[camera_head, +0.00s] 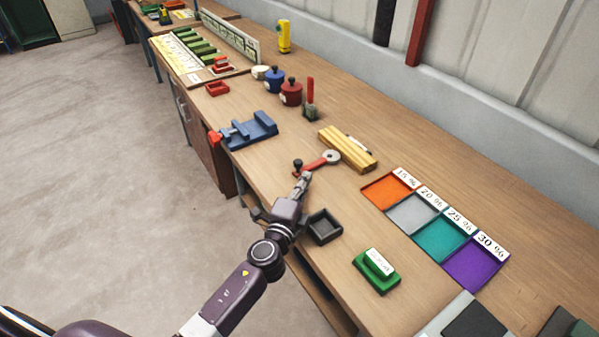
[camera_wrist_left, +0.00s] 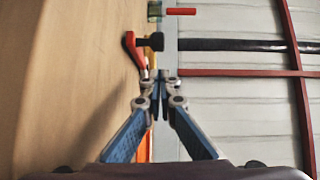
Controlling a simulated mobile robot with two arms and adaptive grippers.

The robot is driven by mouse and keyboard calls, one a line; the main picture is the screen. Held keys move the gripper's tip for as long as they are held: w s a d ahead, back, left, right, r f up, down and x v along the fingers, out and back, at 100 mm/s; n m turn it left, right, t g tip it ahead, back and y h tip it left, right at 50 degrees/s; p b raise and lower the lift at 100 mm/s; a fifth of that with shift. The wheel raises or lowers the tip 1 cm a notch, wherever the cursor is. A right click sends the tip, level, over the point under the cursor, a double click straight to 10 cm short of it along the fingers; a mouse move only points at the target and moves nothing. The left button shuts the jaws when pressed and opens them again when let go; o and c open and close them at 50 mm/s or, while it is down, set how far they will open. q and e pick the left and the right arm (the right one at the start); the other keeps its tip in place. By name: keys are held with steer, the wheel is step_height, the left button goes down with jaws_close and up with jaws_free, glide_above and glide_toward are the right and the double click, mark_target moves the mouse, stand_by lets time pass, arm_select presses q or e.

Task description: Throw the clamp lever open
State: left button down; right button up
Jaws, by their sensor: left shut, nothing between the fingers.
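A red lever (camera_head: 315,164) lies across the wooden bench in the head view. It has a black knob (camera_head: 298,163) at its left end and a pale round disc (camera_head: 332,156) at its right end. In the left wrist view the red lever (camera_wrist_left: 134,54) and black knob (camera_wrist_left: 150,42) show just beyond the fingertips. My left gripper (camera_head: 305,176) is shut and empty, close to the lever on its near side. It also shows shut in the left wrist view (camera_wrist_left: 161,76). I cannot tell whether it touches the lever. My right gripper is not in view.
Yellow bars (camera_head: 347,148) lie just beyond the lever. A blue vise (camera_head: 250,131) stands to its left. A dark open box (camera_head: 324,227) sits beside my left wrist. An upright red handle (camera_head: 311,90) stands farther back. Coloured trays (camera_head: 474,264) fill the right.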

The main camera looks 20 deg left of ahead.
mark_target(300, 166)
arm_select(q)
steer(key=shift+w+a+f, duration=0.1)
steer(key=shift+w+a, duration=0.85)
steer(key=shift+a, duration=0.15)
steer(key=shift+a, duration=0.1)
steer(key=shift+w+a+m+h, duration=0.15)
steer(key=shift+a+m+h, duration=0.25)
steer(key=shift+h, duration=0.2)
